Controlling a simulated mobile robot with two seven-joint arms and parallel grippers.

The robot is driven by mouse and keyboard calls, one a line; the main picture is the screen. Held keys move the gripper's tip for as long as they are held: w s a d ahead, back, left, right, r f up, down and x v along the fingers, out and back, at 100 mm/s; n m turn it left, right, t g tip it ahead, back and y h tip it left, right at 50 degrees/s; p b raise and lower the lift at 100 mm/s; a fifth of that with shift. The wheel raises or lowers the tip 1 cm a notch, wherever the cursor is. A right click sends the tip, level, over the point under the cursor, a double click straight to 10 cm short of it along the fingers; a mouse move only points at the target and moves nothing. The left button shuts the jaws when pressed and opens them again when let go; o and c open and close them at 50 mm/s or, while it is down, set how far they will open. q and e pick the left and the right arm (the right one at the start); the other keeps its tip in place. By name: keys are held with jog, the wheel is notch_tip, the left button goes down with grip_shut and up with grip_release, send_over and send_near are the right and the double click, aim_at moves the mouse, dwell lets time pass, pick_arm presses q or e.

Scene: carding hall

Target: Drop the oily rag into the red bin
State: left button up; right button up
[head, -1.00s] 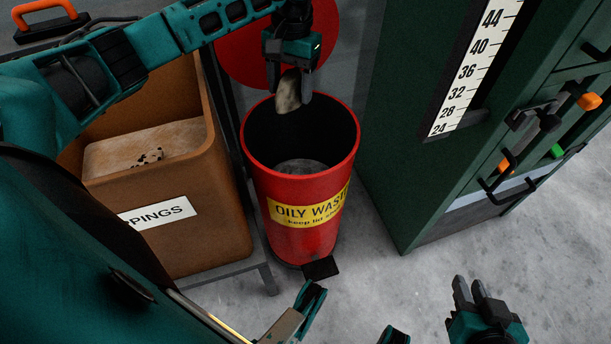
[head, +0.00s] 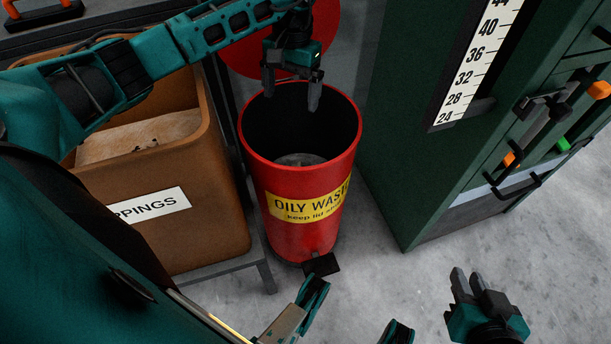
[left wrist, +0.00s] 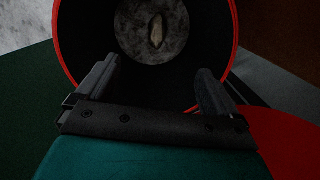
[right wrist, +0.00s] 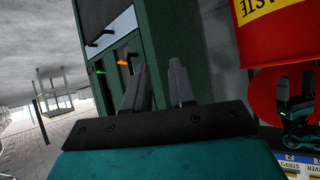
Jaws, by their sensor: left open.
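The red bin (head: 300,232), labelled OILY WASTE, stands open on the floor in the head view. My left gripper (head: 291,98) is above its mouth, open and empty. In the left wrist view the open fingers (left wrist: 155,82) frame the bin's interior. The pale, small oily rag (left wrist: 156,31) is inside the bin, against the grey round bottom and apart from the fingers. I cannot tell whether it touches the bottom. In the head view I cannot make it out. My right gripper (head: 468,281) is low at the right, its fingers apart with nothing between them.
A brown bin (head: 215,235) with a label ending in PPINGS stands close on the left of the red bin. A green cabinet (head: 405,170) with a number scale and handles stands on the right. The concrete floor (head: 390,270) between is clear.

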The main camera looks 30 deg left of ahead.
pick_arm(q)
jog(key=shift+r, duration=0.1)
pick_arm(e)
jog(key=shift+d, duration=0.15)
pick_arm(q)
notch_tip(320, 180, up, 13)
jog(key=w+p, duration=0.1)
jog(key=p, duration=0.2)
jog(key=shift+w+f, duration=0.2)
jog(key=shift+w, duration=0.1)
pick_arm(e)
jog(key=shift+s+d+r, duration=0.2)
jog(key=shift+d+r, duration=0.2)
jog(key=shift+r, duration=0.2)
